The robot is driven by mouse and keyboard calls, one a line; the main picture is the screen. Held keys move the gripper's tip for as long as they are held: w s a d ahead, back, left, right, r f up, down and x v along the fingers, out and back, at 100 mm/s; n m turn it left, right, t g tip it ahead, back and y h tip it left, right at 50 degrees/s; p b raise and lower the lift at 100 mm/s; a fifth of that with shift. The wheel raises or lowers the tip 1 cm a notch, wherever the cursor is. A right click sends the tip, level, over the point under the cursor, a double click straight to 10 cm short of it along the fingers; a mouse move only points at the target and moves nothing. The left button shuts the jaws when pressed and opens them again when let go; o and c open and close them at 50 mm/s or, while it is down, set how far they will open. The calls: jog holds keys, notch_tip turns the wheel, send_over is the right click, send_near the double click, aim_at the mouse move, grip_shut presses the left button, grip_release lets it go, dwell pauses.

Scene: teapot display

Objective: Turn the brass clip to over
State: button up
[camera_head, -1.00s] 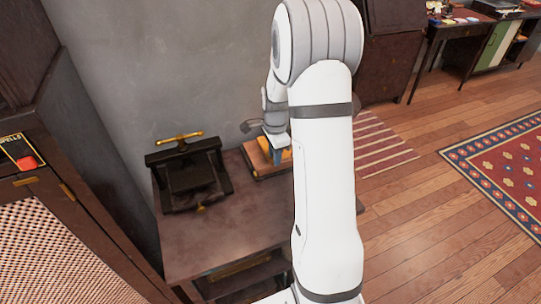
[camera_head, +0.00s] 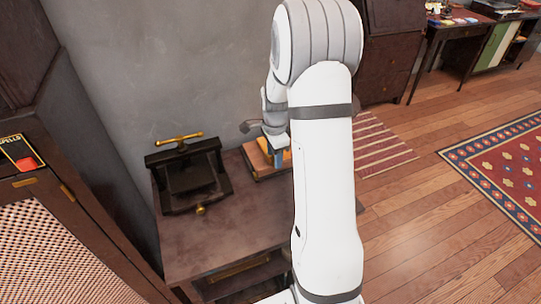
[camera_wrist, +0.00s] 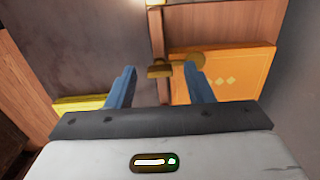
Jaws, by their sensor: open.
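In the wrist view, my gripper (camera_wrist: 160,69) has its two blue fingers spread apart, with nothing held. A small brass piece (camera_wrist: 159,71), which looks like the brass clip, shows between the fingertips on an upright brass-coloured strip (camera_wrist: 155,25). A rounded brass part (camera_wrist: 195,60) shows at the right fingertip; I cannot tell whether they touch. Behind is an orange panel (camera_wrist: 228,80) with pale diamond marks. In the head view, my gripper (camera_head: 279,155) is beside an orange-brown object (camera_head: 257,157) at the table's back right. My arm hides much there, and the clip cannot be made out.
A dark press (camera_head: 188,178) with a brass top handle (camera_head: 178,139) and a brass front knob (camera_head: 200,209) stands on the brown table (camera_head: 215,235). The table's front middle is clear. A grey wall (camera_head: 170,60) rises behind. A cabinet (camera_head: 60,225) stands at left.

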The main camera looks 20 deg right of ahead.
notch_tip(320, 180, up, 8)
jog(key=shift+f, duration=0.1)
dwell(0.7)
